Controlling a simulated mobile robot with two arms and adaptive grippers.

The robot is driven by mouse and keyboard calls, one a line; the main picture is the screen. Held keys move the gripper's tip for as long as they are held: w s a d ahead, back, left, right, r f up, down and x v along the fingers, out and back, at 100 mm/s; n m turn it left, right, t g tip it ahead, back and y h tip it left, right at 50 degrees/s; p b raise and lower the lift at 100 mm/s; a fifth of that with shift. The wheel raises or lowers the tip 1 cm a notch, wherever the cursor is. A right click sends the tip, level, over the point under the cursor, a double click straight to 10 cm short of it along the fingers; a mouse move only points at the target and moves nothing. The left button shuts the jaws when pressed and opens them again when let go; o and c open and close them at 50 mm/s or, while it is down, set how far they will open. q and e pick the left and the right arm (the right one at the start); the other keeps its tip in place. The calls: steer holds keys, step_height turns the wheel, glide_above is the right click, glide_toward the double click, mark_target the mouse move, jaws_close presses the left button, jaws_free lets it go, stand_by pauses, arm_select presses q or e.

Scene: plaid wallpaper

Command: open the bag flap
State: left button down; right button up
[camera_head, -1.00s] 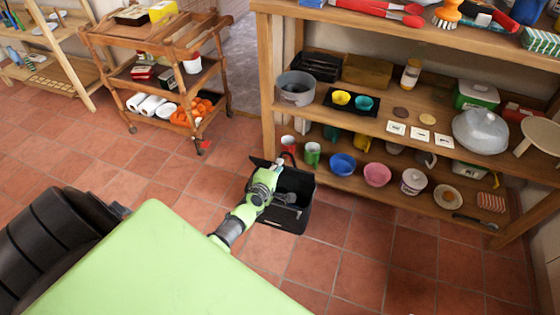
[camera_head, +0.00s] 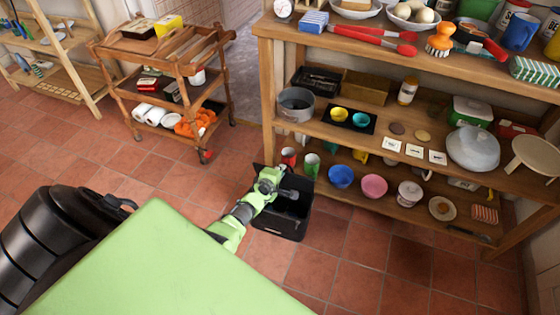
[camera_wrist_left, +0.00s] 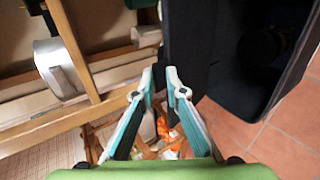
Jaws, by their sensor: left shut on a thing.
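The black bag (camera_head: 281,224) stands on the tiled floor in front of the shelf. Its top is open, and its dark interior shows in both views. The bag flap (camera_head: 259,180) stands raised at the bag's back left, partly hidden by my gripper. My left gripper (camera_head: 280,179) is over the bag's back edge, its arm reaching across the left side. In the left wrist view its two teal fingers (camera_wrist_left: 160,76) are shut on the dark flap (camera_wrist_left: 184,38), with the open bag (camera_wrist_left: 247,75) to the right. My right gripper is not in view.
A wooden shelf (camera_head: 345,126) with bowls and cups stands close behind the bag. A red cup (camera_head: 288,157) and a green cup (camera_head: 312,165) are nearest. A wooden trolley (camera_head: 160,83) stands back left. Floor (camera_head: 385,250) in front is clear.

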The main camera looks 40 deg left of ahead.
arm_select(q)
steer(key=shift+w+a+r, duration=0.2)
steer(key=shift+w+r, duration=0.25)
steer(key=shift+w, duration=0.3)
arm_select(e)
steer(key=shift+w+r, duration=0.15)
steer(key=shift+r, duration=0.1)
arm_select(q)
steer(key=shift+w+r, duration=0.1)
steer(key=shift+w, duration=0.15)
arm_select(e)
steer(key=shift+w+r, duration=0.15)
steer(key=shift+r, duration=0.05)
arm_select(q)
steer(key=c, duration=2.3)
jaws_free()
steer(key=shift+s+d, duration=0.1)
steer(key=shift+s, duration=0.05)
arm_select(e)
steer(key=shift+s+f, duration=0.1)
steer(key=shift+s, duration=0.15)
arm_select(q)
steer(key=shift+d, duration=0.1)
